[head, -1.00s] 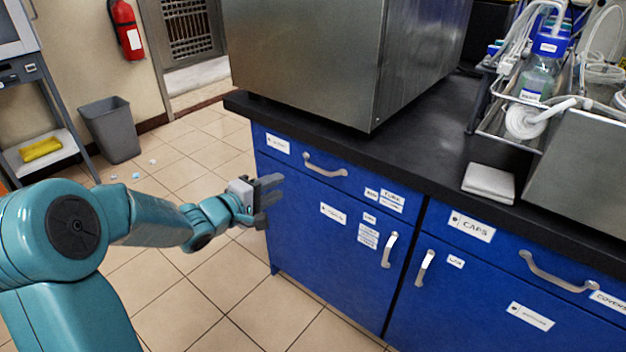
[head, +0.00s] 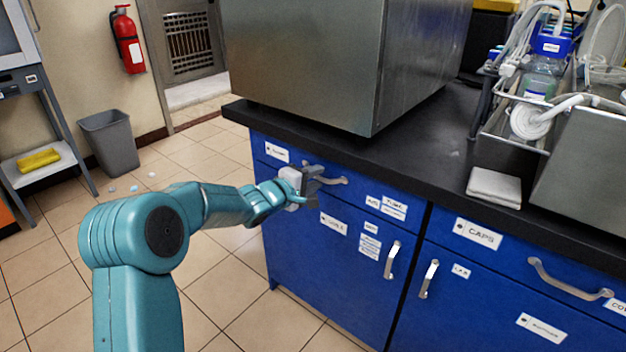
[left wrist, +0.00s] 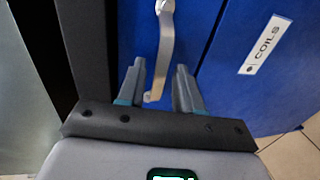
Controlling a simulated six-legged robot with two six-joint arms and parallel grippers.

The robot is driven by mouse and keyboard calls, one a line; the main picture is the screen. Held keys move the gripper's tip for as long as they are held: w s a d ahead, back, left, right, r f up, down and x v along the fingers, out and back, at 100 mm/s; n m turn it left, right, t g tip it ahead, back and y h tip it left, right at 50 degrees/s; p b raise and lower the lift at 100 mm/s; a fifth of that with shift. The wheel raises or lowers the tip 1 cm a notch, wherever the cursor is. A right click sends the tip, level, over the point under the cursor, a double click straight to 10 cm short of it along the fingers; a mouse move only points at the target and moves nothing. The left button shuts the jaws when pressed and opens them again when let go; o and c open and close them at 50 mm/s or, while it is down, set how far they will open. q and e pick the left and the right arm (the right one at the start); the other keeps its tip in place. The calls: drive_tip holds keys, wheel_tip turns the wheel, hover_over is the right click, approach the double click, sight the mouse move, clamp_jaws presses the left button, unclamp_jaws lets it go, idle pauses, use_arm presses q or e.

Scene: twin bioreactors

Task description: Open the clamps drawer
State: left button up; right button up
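The blue drawer (head: 357,188) at the upper left of the bench front is shut. Its small white label (head: 277,152) is too blurred to read. Its curved metal handle (head: 335,180) is partly behind my left gripper (head: 315,184). In the left wrist view, the two fingers of my left gripper (left wrist: 159,88) are apart, and the handle (left wrist: 165,45) runs up between them. Its near end lies in the gap, with space on both sides. My right gripper is in neither view.
A black worktop (head: 415,155) overhangs the drawer, with a large steel box (head: 300,65) on it. Below is a door with a vertical handle (head: 392,260); its COILS label (left wrist: 265,45) shows in the left wrist view. To the right is the CAPS drawer (head: 510,262).

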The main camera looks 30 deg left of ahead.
use_arm(q)
clamp_jaws()
idle(1.3)
